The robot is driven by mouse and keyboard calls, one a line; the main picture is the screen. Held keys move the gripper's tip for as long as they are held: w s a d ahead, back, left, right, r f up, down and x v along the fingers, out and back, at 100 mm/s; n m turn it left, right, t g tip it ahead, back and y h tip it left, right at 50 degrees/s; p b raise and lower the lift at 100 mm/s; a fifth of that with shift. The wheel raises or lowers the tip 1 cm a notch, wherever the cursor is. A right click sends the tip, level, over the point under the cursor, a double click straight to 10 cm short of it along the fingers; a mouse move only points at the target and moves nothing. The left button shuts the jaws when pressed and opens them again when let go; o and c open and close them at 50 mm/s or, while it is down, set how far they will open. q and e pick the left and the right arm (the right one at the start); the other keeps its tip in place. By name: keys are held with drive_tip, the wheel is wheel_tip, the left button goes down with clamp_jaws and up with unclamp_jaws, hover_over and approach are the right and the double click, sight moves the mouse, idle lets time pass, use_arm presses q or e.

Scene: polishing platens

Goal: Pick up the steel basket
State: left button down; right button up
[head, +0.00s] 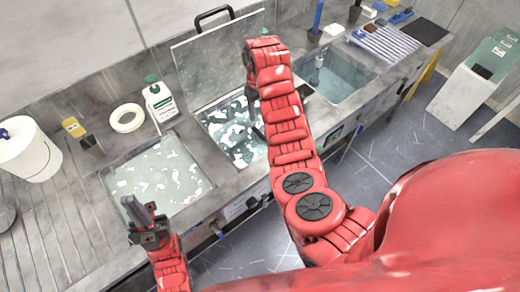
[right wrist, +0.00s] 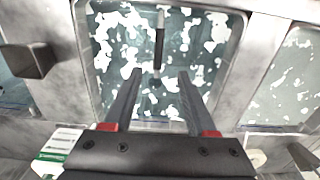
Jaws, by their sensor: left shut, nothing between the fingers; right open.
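The middle basin (head: 215,138) holds liquid with pale floating patches, below a raised grey lid. A dark narrow bar (right wrist: 160,45) shows over this basin in the right wrist view; it may be the steel basket's handle. The basket's body cannot be made out under the liquid. My right gripper (right wrist: 160,74) is open and empty, with its fingertips on either side of the bar's near end in that view. I cannot tell how far above the bar they are. In the head view my arm hides part of the basin. My left gripper (head: 140,210) is shut and empty by the left basin.
The left basin (head: 160,175) and right basin (head: 340,80) flank the middle one. The raised lid (head: 215,62) stands behind it. A white-and-green bottle (head: 159,100), tape roll (head: 127,118) and white bucket (head: 28,150) stand on the counter at the left.

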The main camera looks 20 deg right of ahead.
sight(259, 134)
wheel_tip(259, 134, down, 9)
drive_tip(key=b, duration=0.6)
drive_tip(key=shift+f+b, duration=0.2)
drive_tip(key=shift+b, duration=0.1)
drive_tip(key=shift+f+p, duration=0.5)
drive_tip(key=shift+f, duration=0.75)
drive_tip(key=shift+f+p, duration=0.5)
drive_tip(key=shift+p, duration=0.25)
wheel_tip(259, 134, down, 2)
drive_tip(key=shift+d+f+p, duration=0.1)
drive_tip(key=shift+d+p, duration=0.05)
drive_tip(key=shift+p, duration=0.25)
drive_tip(key=shift+f, duration=1)
clamp_jaws()
